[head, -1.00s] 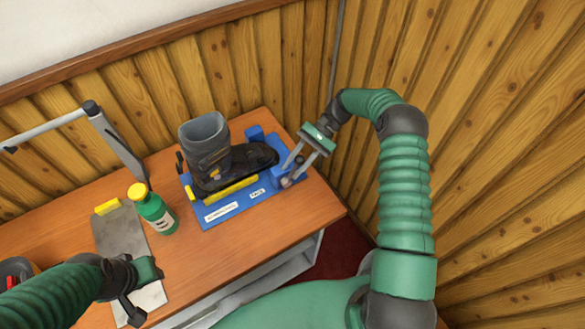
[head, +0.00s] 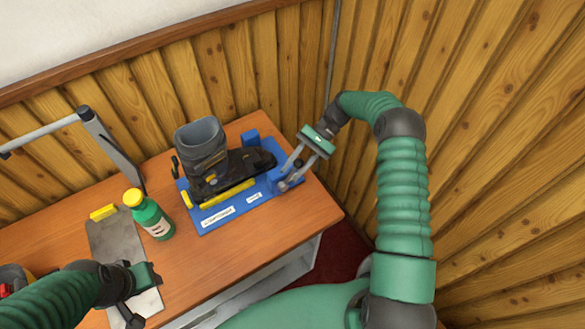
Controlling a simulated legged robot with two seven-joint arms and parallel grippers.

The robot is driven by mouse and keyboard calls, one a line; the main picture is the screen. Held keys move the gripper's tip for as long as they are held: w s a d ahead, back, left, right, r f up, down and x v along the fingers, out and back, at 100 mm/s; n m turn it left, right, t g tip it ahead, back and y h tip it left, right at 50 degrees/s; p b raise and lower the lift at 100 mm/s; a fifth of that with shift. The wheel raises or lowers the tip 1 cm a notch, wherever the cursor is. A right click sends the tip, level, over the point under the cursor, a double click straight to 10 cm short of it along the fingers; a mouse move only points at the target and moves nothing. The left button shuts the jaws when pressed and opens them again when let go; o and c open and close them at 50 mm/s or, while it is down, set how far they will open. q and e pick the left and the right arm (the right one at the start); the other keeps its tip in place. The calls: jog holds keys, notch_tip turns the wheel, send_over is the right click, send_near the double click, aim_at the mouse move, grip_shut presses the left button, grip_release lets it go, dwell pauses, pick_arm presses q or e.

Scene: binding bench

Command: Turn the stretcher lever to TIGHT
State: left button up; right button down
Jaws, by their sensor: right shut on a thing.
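The blue boot stretcher (head: 231,213) lies on the bench with a dark boot (head: 205,155) standing in it, toe to the right. My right gripper (head: 287,178) is at the stretcher's right end, its fingers shut on a small part there, which I take to be the lever; the fingers mostly hide it. White labels (head: 218,217) sit on the stretcher's front edge, too small to read for sure. My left gripper (head: 140,296) is low at the left, over the front of the bench; its fingertips are unclear.
A green bottle with a yellow cap (head: 150,216) stands left of the stretcher. A grey clipboard (head: 112,238) with a yellow clip lies further left. A grey lamp-like arm (head: 110,150) rises behind. The wooden bench (head: 270,232) is clear in front of the stretcher.

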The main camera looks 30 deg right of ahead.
jog(key=shift+w+d+r, duration=0.1)
jog(key=shift+w+r, duration=0.05)
jog(key=shift+r, duration=0.05)
dwell(0.3)
jog(key=c, duration=1.3)
grip_release()
jog(key=shift+c, duration=0.2)
jog(key=shift+o, duration=1.2)
jog(key=shift+d+f, duration=0.15)
jog(key=shift+d, duration=0.1)
jog(key=b+v, duration=0.2)
jog(key=v, duration=0.5)
jog(key=shift+d, duration=0.25)
